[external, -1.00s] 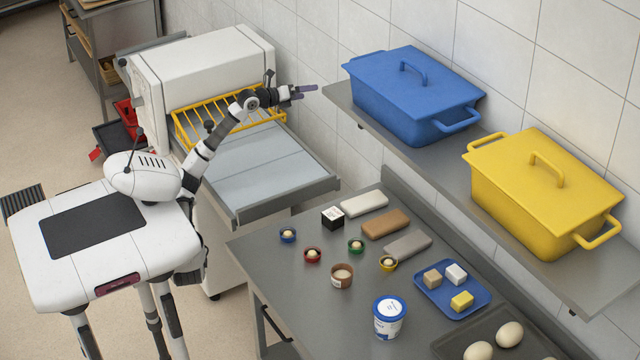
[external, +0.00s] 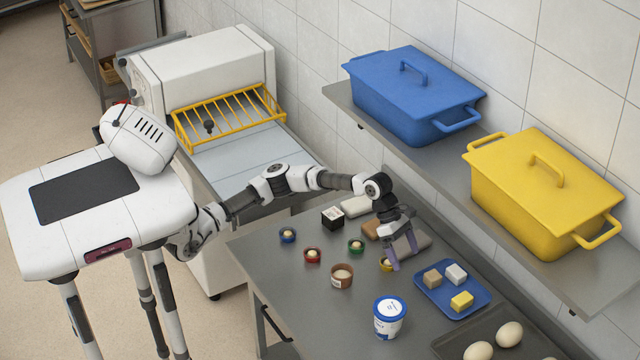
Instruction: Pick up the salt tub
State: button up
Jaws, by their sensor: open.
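The salt tub appears to be the white tub with a blue band and a round white lid (external: 389,318), upright on the steel table near its front edge; its lettering is too small to read. My gripper (external: 404,260) is open and empty, with its fingers pointing down over the table. It is above the tub in the picture, apart from it, close to the small yellow bowl (external: 386,264). My gripper partly hides that bowl and the grey and brown blocks behind.
A blue tray (external: 478,306) with several small blocks lies right of the tub. A dark tray with eggs (external: 508,335) is at the lower right. Small bowls and a brown cup (external: 342,277) stand left. A shelf (external: 452,170) holds blue and yellow lidded bins.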

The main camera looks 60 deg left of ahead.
aim_at(390, 307)
jog(key=s+d+r+m+g+y, duration=0.1)
jog(key=s+d+r+m+y, duration=0.1)
jog(key=s+d+m, duration=0.3)
jog(key=s+d+r+m+y, duration=0.1)
jog(key=s+d+r+y, duration=0.1)
jog(key=s, duration=0.4)
jog(key=x, duration=0.8)
jog(key=shift+s, duration=0.2)
jog(key=shift+s+p+x, duration=0.15)
jog(key=shift+p+x, duration=0.3)
jog(key=shift+x, duration=0.9)
jog(key=shift+s+p+x, duration=0.1)
jog(key=shift+p+x, duration=0.35)
jog(key=shift+x, duration=0.9)
jog(key=shift+c, duration=0.4)
jog(key=c, duration=1.2)
jog(key=shift+r, duration=0.1)
jog(key=shift+c, duration=0.5)
